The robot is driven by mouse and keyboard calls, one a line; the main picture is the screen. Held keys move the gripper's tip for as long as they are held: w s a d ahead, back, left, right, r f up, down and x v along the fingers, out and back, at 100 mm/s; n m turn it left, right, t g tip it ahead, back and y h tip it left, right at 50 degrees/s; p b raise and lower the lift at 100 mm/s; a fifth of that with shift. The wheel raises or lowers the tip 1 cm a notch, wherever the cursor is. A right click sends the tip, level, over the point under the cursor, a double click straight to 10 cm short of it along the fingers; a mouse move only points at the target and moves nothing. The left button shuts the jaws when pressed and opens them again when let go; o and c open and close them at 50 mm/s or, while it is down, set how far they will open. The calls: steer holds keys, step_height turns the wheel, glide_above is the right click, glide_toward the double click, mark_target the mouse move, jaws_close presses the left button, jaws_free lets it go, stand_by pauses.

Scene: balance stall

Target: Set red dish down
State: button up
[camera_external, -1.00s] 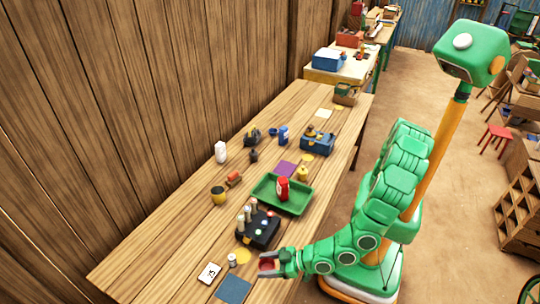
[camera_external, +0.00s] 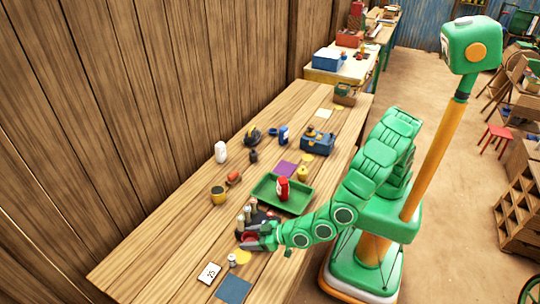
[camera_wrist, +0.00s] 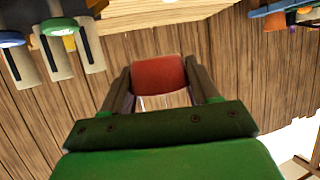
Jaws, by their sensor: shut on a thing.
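My gripper (camera_external: 262,240) is shut on the red dish (camera_wrist: 158,76), which sits between the two fingers in the wrist view. In the external view only a little of the red dish (camera_external: 250,237) shows between the fingers, above the wooden table near the dark block with pale posts (camera_external: 256,217). The arm partly covers this block. Whether the dish touches anything below cannot be told.
A green tray (camera_external: 265,182) with a red bottle (camera_external: 283,188) lies just behind. A yellow disc (camera_external: 243,257), small jar (camera_external: 232,260), number card (camera_external: 208,273) and blue square (camera_external: 233,289) lie nearer the front. Pale posts (camera_wrist: 53,58) show at upper left in the wrist view.

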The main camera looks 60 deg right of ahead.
steer(key=w+d+r+m+h, duration=0.2)
steer(key=w+d+r, duration=0.2)
steer(key=w+d, duration=0.75)
steer(key=w+d+r+m+h, duration=0.2)
steer(key=w+d+r, duration=0.3)
steer(key=w+d, duration=0.7)
steer(key=w+d+r+m+h, duration=0.1)
steer(key=w+d+r, duration=0.1)
steer(key=d, duration=0.7)
steer(key=w+d+r+h, duration=0.1)
steer(key=w+d+r, duration=0.15)
steer(key=d, duration=0.55)
steer(key=w+d+r+m+h, duration=0.1)
steer(key=d+r+m+h, duration=0.15)
steer(key=d, duration=1.45)
step_height(320, 180, down, 12)
steer(key=s+n+y, duration=0.3)
steer(key=n+y, duration=0.1)
steer(key=shift+a+r+t, duration=0.15)
steer(key=shift+a+t, duration=0.05)
steer(key=shift+t, duration=0.2)
steer(key=shift+r, duration=0.1)
